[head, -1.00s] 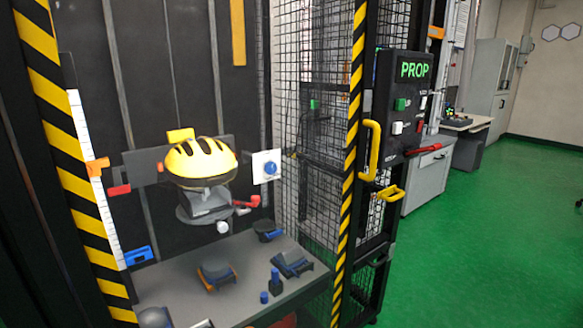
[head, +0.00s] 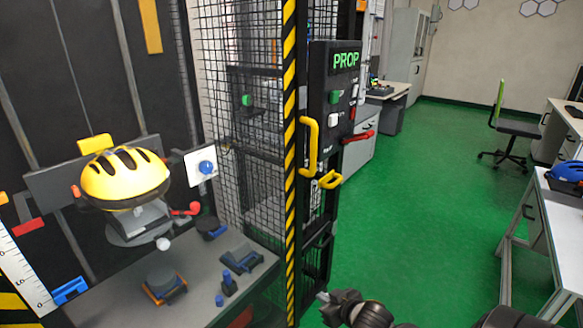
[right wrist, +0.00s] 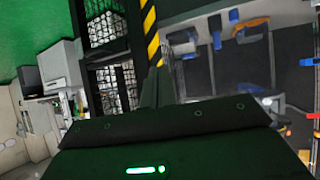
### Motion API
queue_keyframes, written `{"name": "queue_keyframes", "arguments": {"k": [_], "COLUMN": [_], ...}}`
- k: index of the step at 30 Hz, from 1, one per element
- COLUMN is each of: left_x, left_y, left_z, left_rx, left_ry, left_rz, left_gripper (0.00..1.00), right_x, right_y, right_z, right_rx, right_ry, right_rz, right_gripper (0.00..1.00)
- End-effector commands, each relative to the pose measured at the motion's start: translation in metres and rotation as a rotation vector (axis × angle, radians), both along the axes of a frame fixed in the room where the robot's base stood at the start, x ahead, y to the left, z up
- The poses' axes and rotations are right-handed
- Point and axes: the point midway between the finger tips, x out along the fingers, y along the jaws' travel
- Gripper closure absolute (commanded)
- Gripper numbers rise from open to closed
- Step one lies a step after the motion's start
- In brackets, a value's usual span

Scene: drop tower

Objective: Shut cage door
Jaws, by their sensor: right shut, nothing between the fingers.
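The drop tower cage (head: 240,100) stands at left in the head view, with dark mesh and a yellow-black striped post (head: 290,130). The front of the tower is open, and its inside shows. A yellow upright handle (head: 308,147) is on the dark frame just right of the striped post. I cannot tell for sure which panel is the door. My right gripper (head: 325,298) is shut and empty, low in front of the cage and below the handle, apart from it. In the right wrist view the striped post (right wrist: 152,35) is close beyond the gripper. My left gripper is not in view.
Inside the tower, a yellow helmet (head: 125,178) sits above a grey table (head: 115,312) with several small parts. A PROP control panel (head: 335,85) and a smaller yellow handle (head: 329,180) are right of the post. The green floor (head: 420,190) is clear; a workbench (head: 548,215) stands at right.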

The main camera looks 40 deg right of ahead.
Motion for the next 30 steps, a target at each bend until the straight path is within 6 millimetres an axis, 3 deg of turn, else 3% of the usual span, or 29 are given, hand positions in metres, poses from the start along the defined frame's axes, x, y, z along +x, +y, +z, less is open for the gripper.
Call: {"name": "queue_keyframes", "arguments": {"k": [1, 3, 6, 10, 12, 15, 22, 30], "left_x": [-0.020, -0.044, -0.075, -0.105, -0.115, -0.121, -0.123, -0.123], "left_y": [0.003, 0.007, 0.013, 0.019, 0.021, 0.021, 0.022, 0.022], "left_z": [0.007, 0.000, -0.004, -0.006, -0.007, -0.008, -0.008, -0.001], "left_rx": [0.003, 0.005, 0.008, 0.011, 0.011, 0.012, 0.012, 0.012], "left_ry": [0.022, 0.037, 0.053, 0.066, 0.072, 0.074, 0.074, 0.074], "left_rz": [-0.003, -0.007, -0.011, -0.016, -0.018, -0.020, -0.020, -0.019], "left_gripper": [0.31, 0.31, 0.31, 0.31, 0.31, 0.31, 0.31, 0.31], "right_x": [0.018, 0.033, 0.041, 0.040, 0.038, 0.036, 0.042, 0.086], "right_y": [-0.018, -0.032, -0.042, -0.044, -0.044, -0.043, -0.042, -0.032], "right_z": [0.073, 0.144, 0.226, 0.294, 0.313, 0.325, 0.326, 0.328], "right_rx": [0.005, 0.028, 0.058, 0.087, 0.096, 0.105, 0.108, 0.111], "right_ry": [-0.115, -0.252, -0.397, -0.503, -0.529, -0.548, -0.553, -0.553], "right_rz": [0.017, 0.056, 0.123, 0.200, 0.228, 0.248, 0.250, 0.248], "right_gripper": [1.00, 1.00, 1.00, 1.00, 1.00, 1.00, 1.00, 1.00]}}
